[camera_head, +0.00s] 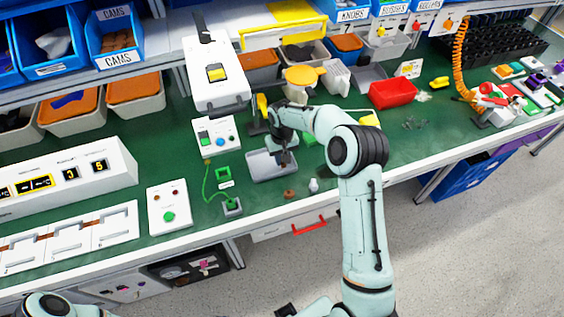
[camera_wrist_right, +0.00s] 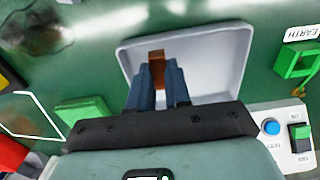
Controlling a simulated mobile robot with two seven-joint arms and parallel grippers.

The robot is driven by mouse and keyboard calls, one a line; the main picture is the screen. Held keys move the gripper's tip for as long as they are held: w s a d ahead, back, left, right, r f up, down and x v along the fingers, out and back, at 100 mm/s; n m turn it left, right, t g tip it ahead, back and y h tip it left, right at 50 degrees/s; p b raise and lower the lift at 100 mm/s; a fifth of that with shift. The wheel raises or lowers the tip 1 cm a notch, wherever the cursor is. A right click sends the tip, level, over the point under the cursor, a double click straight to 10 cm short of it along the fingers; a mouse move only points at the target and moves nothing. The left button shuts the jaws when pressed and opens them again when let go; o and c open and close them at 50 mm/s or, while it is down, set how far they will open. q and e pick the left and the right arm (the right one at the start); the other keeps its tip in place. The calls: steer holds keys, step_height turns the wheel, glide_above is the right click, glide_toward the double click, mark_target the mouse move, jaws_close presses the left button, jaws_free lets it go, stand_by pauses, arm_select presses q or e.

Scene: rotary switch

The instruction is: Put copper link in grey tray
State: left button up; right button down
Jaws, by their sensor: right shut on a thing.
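The grey tray (camera_head: 262,172) lies on the green bench top near its front edge. It also shows in the right wrist view (camera_wrist_right: 218,62), tilted in the picture. My right gripper (camera_head: 284,158) points down over the tray. In the right wrist view its blue fingers are shut on the copper link (camera_wrist_right: 157,66), a small brown bar sticking out past the fingertips. The link lies within the tray's outline; I cannot tell whether it touches the tray floor. In the head view the link is hard to make out at the fingers. My left gripper is not in view.
A white panel with buttons (camera_head: 216,136) and a green EARTH block (camera_head: 223,173) stand left of the tray. A small brown piece (camera_head: 290,194) and a pale piece (camera_head: 314,186) lie in front. A red bin (camera_head: 392,93) stands at the back right.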

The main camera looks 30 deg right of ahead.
steer(key=shift+f, duration=1.4)
steer(key=shift+f, duration=0.1)
steer(key=c, duration=1.1)
jaws_free()
step_height(320, 180, up, 12)
steer(key=shift+r+p, duration=0.15)
steer(key=shift+p, duration=0.15)
